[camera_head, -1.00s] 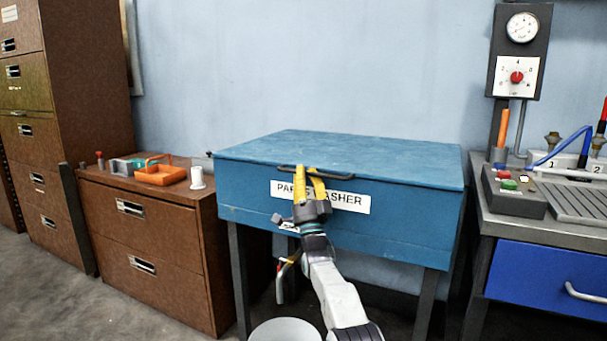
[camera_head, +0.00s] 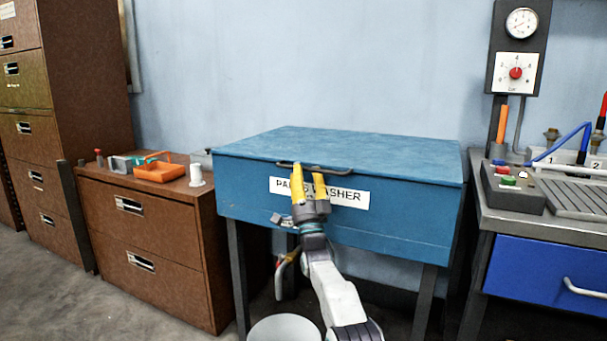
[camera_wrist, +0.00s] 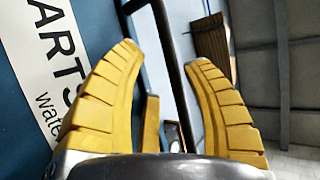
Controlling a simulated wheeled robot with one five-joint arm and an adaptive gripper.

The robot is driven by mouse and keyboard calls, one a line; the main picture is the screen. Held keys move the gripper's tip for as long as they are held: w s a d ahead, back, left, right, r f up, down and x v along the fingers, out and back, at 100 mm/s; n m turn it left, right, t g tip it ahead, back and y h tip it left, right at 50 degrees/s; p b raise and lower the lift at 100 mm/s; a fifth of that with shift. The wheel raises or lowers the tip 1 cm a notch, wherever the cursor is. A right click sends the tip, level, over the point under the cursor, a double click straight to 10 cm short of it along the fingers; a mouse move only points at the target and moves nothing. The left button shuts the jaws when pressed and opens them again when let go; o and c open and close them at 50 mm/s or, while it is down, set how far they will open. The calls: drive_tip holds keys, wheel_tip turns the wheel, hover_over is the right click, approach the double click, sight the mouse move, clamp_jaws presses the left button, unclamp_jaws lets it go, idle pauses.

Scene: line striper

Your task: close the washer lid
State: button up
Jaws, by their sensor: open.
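The parts washer is a blue box on dark legs with a white label (camera_head: 345,196) on its front. Its blue lid (camera_head: 335,145) lies flat over the top in the head view, with no clear gap seen along the front edge. A dark bar handle (camera_head: 340,171) runs along the lid's front edge. My gripper (camera_head: 307,170) is open at this handle, its yellow fingers covering part of the label. In the wrist view the dark handle bar (camera_wrist: 172,60) passes between the spread fingers (camera_wrist: 160,55). Whether either finger touches it I cannot tell.
A brown cabinet (camera_head: 150,250) with an orange tray (camera_head: 160,172) and a white spool (camera_head: 196,175) stands at left. A bench with a control box (camera_head: 512,188) and blue drawer (camera_head: 545,285) stands at right. A light round top (camera_head: 285,330) shows at the bottom.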

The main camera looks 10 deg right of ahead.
drive_tip(key=shift+s+r, duration=0.1)
drive_tip(key=shift+r, duration=0.1)
drive_tip(key=shift+f, duration=0.15)
drive_tip(key=v, duration=1.2)
idle(0.5)
